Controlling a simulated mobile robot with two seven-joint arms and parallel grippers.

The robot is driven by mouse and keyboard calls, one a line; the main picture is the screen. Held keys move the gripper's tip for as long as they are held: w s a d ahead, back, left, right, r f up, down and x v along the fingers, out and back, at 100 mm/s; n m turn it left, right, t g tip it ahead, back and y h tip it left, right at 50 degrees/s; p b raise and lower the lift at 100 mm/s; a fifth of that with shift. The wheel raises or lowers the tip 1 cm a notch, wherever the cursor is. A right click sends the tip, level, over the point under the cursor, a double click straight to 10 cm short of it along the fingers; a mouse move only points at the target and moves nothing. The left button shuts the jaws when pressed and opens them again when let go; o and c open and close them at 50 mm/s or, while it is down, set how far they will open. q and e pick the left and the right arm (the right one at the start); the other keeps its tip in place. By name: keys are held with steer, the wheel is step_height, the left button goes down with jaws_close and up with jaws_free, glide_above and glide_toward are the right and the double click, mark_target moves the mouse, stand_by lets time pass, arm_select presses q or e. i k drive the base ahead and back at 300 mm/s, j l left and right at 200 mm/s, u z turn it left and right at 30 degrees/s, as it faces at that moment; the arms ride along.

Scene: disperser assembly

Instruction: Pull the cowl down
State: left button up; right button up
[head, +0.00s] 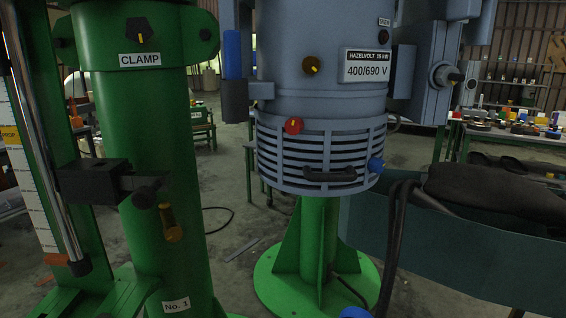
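The cowl (259,150) is a blue-grey slatted cage around the lower end of the blue-grey motor (290,100). It sits above a green pedestal (318,240), with a gap of open air around the pedestal below its rim. A dark bar handle (330,175) is on its lower front. A red knob (293,126) with a light mark is at its upper edge, and a blue knob (376,164) is on its right side. Neither of my grippers can be made out in the head view.
A green column (150,230) labelled CLAMP stands close at the left, with a dark block (90,183) projecting. Black cables (392,240) hang right of the pedestal. A teal bin (440,245) with dark material (490,190) stands at the right. Cluttered benches are behind.

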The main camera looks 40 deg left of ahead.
mark_target(328, 165)
steer(key=u, duration=0.95)
